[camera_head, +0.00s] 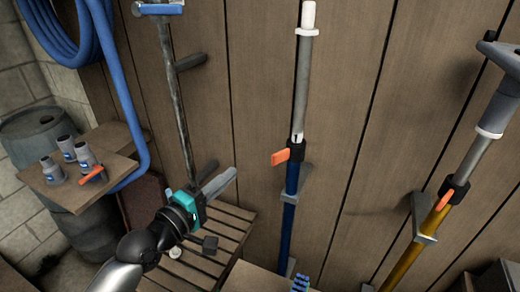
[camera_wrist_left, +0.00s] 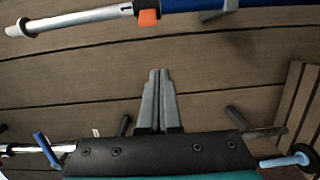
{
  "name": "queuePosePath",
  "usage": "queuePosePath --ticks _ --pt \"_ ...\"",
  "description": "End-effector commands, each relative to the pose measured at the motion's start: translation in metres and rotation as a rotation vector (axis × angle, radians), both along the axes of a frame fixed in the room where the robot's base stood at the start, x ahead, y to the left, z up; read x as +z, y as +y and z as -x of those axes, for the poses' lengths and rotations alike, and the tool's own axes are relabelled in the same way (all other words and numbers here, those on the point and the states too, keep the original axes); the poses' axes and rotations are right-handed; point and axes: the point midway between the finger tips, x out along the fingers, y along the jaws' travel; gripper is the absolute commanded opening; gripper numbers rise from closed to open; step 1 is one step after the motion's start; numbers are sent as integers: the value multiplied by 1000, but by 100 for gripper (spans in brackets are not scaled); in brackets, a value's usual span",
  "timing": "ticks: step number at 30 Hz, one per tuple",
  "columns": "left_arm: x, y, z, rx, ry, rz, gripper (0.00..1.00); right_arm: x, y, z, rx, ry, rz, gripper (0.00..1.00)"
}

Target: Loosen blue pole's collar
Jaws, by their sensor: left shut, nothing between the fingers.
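The blue pole (camera_head: 291,190) stands upright against the plank wall, with a grey upper tube (camera_head: 302,85) rising out of it. Its black collar (camera_head: 297,150) carries an orange lever (camera_head: 280,157) that sticks out to the left. In the left wrist view the blue pole (camera_wrist_left: 185,4) runs along the top edge, with the orange lever (camera_wrist_left: 148,17) near the middle. My left gripper (camera_head: 232,173) is shut and empty, below and left of the collar and apart from it. Its closed fingers also show in the left wrist view (camera_wrist_left: 158,85). My right gripper is not in view.
A yellow pole (camera_head: 408,262) with its own orange lever (camera_head: 443,201) leans at the right. Wall brackets (camera_head: 304,180) hold the poles. A slatted wooden bench (camera_head: 235,214) lies below my left gripper. A shelf (camera_head: 70,193) with grey fittings and a blue hose (camera_head: 120,90) are at left.

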Motion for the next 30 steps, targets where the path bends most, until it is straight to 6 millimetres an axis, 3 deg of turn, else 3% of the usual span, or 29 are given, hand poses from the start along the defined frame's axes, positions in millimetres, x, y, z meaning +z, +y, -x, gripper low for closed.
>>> queuePosePath --ticks 3,16,30 --pt "9 -3 2 -12 -4 21 0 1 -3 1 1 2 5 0" --pt "8 -6 -3 -11 -4 22 0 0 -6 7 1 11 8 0" --pt "9 -46 -63 -11 -7 21 0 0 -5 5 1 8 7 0"
